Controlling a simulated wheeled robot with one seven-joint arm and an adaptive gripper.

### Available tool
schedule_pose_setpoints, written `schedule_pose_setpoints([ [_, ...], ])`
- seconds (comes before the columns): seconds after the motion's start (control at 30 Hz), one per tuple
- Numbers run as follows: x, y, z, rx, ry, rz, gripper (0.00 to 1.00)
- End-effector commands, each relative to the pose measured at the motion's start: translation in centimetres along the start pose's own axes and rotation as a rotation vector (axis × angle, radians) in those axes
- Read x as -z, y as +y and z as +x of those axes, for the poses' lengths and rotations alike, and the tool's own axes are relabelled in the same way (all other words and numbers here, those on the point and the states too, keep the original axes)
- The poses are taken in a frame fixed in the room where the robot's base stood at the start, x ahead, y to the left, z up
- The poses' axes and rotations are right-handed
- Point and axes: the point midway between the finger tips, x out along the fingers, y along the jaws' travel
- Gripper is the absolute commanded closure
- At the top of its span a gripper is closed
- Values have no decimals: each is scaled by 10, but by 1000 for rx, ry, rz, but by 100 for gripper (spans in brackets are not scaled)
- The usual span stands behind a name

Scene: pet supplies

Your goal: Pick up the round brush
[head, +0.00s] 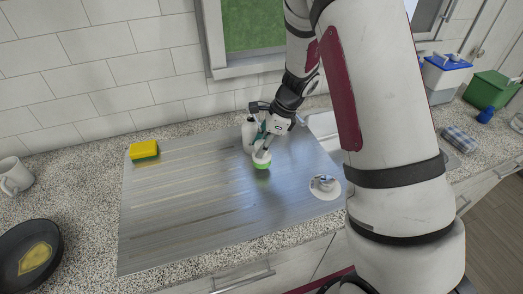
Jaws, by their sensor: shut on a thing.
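The round brush (262,163), pale on top with a bright green underside, is at the right part of the grey metal board (190,215). My gripper (262,149) reaches down from the upper right and is shut on the brush. The fingers hide part of its top. I cannot tell whether the green underside touches the board or is slightly above it. A white bottle-like thing (249,131) stands just behind and left of the gripper, partly hidden by it.
A yellow and green sponge (144,150) lies at the board's back left. A white saucer (327,194) with a small shiny thing is at its right edge. A mug (15,177) and dark pan (30,250) are at left. A green box (489,93) stands far right. The board's middle is clear.

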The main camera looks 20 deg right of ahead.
Motion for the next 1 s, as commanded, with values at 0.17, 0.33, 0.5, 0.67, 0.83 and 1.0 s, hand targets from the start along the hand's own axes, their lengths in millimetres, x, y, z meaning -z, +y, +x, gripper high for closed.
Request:
schedule_pose_setpoints([
  [0.17, 4, 24, -12, -1, -2, 3, 96],
  [0.33, 15, 59, -21, 1, -1, 4, 96],
  [0.5, 27, 100, -29, 0, -2, 3, 96],
  [0.67, 35, 128, -36, 1, -1, 2, 96],
  [0.83, 40, 145, -40, 1, 0, 2, 96],
  [1.0, 42, 151, -41, 0, 1, 1, 96],
])
